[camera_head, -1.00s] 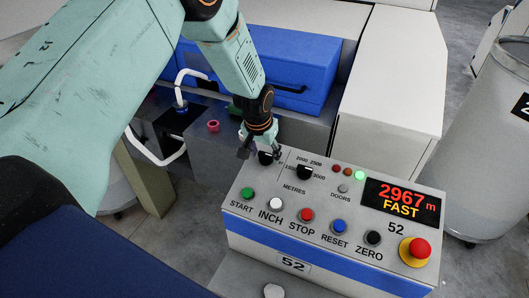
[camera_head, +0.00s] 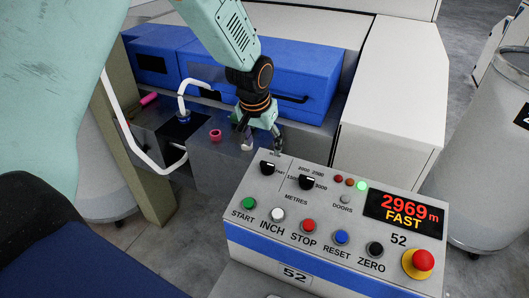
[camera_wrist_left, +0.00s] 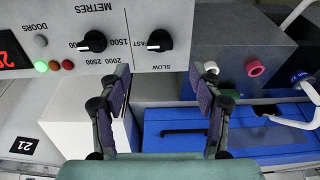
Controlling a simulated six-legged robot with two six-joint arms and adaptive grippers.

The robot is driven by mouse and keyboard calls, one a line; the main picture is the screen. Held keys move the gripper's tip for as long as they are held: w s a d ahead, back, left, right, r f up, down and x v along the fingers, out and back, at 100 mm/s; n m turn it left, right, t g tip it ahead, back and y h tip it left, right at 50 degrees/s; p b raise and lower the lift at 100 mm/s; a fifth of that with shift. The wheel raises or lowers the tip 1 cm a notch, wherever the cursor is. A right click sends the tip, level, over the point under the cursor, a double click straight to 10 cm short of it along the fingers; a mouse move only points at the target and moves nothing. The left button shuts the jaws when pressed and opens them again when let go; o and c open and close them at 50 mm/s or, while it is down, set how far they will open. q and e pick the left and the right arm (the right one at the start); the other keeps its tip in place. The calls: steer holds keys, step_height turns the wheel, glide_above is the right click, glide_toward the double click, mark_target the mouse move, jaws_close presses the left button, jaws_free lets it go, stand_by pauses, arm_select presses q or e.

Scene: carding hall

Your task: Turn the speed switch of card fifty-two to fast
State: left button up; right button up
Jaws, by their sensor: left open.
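The control panel of card 52 (camera_head: 330,225) is in the head view. Its black speed switch (camera_head: 267,168) is the left knob on the top. The display (camera_head: 403,213) reads 2969 m and FAST. My left gripper (camera_head: 259,140) is open and empty, just behind and above the switch, apart from it. In the wrist view its fingers (camera_wrist_left: 164,72) are spread with nothing between them. My right gripper is not in view.
The metres knob (camera_head: 308,182) sits right of the switch. Several push buttons and a red emergency stop (camera_head: 418,264) line the panel's front. Behind are a blue cover (camera_head: 300,75), a pink ring (camera_head: 215,135) and a white hose (camera_head: 135,140). A grey can (camera_head: 490,150) stands at right.

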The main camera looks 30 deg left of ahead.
arm_select(q)
steer(key=shift+v, duration=1.15)
steer(key=shift+f, duration=0.1)
steer(key=shift+g+h, duration=0.3)
steer(key=shift+g, duration=0.2)
steer(key=s+d+f, duration=0.1)
steer(key=s+f, duration=0.1)
steer(key=f, duration=0.1)
steer(key=s+d+f, duration=0.1)
steer(key=s+f, duration=0.2)
steer(key=f, duration=0.1)
steer(key=s+d+f, duration=0.1)
steer(key=s+f, duration=0.2)
steer(key=shift+s+f, duration=0.1)
steer(key=shift+f, duration=0.3)
steer(key=s+d+f+g, duration=0.1)
steer(key=s+f, duration=0.3)
steer(key=s, duration=0.6)
steer(key=s+f, duration=0.4)
steer(key=s, duration=0.5)
steer(key=s+d+f+g, duration=0.1)
steer(key=s+f, duration=0.2)
steer(key=s, duration=0.7)
step_height(320, 180, down, 16)
steer(key=b, duration=1.6)
steer(key=shift+w, duration=0.45)
